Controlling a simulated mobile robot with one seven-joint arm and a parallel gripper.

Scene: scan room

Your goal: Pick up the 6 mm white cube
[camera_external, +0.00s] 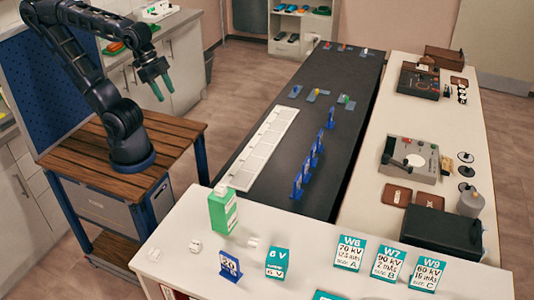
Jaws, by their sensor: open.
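Small white cubes lie on the near white table, left of the middle: one (196,245), another (154,255) nearer the left edge, and a white piece (253,241) right of the green box. I cannot read any size on them, so I cannot tell which is the 6 mm cube. My gripper (162,88) is raised at the upper left, with green fingers apart and nothing between them. It is well above and behind the near table, far from the cubes.
A green and white box (222,210), a blue number stand (229,265) and a teal box (277,262) stand near the cubes. A dark bench (265,185) with a white strip and blue stands runs behind.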

